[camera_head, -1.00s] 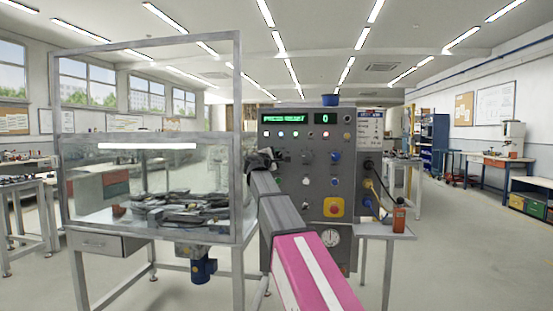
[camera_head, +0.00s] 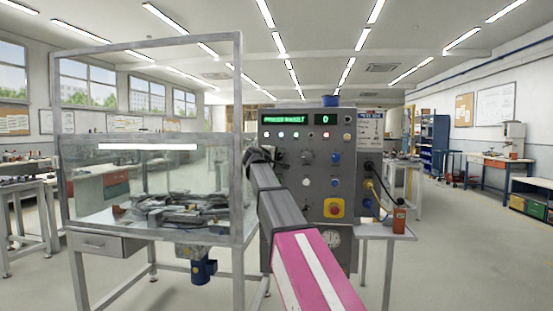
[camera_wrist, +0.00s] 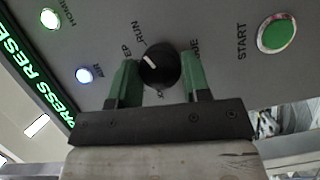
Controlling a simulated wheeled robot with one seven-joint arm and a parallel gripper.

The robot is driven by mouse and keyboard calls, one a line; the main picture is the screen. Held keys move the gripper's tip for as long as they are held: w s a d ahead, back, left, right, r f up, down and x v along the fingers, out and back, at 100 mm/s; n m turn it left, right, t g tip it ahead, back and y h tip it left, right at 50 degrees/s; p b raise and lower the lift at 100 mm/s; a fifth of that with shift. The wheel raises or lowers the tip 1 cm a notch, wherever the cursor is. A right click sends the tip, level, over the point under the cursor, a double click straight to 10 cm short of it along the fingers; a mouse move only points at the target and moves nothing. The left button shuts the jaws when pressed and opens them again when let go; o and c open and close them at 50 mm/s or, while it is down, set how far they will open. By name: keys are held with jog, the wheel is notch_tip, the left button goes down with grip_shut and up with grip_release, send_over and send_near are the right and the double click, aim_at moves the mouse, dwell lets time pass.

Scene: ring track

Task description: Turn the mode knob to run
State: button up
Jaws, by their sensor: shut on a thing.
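The mode knob (camera_wrist: 160,66) is round and black with a short white pointer line, on a grey panel in the wrist view. Its line points up and left, toward the side with the partly hidden STEP and RUN labels; I cannot tell exactly which one. My gripper (camera_wrist: 160,82) has its green fingers on either side of the knob, shut on it. A label right of the knob and one below it are partly covered. In the head view, my gripper (camera_head: 259,155) is at the left part of the control panel (camera_head: 290,205), and the knob it holds is hidden.
A green START button (camera_wrist: 277,33) and a blue-lit AIR lamp (camera_wrist: 84,75) flank the knob. The panel carries a green PRESS RESET display (camera_head: 286,122) and a red-yellow stop button (camera_head: 334,208). A glazed press enclosure (camera_head: 150,165) stands left.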

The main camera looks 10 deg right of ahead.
jog(key=shift+f, duration=0.1)
jog(key=o, duration=0.9)
jog(key=shift+s, duration=0.1)
jog(key=v, duration=1)
jog(key=shift+s+a, duration=0.2)
jog(key=shift+a, duration=0.1)
jog(key=s+d+f+m+g+y, duration=0.1)
jog(key=s+d+f+g+y, duration=0.1)
jog(key=f, duration=1)
jog(key=s+d+f+m+g+y, duration=0.1)
jog(key=s+d+f+g, duration=0.1)
jog(key=f, duration=1)
jog(key=s+d+f+m+g+y, duration=0.1)
jog(key=s+d+f+g+y, duration=0.15)
jog(key=f, duration=0.95)
jog(key=s+f+m+g+y, duration=0.2)
jog(key=s+f, duration=0.5)
jog(key=f, duration=0.2)
jog(key=s+f+m+g+y, duration=0.1)
jog(key=s+f+g, duration=0.1)
jog(key=s+f, duration=0.6)
jog(key=s+d+f+m+g+y, duration=0.1)
jog(key=s+f+m+g+y, duration=0.1)
jog(key=s+f, duration=0.5)
jog(key=shift+s+f+m+g+y, duration=0.15)
jog(key=shift+f+g+y, duration=0.1)
jog(key=shift+f, duration=0.65)
jog(key=shift+s+f+m+g+y, duration=0.1)
jog(key=shift+s+f+m+g, duration=0.1)
jog(key=shift+f, duration=0.7)
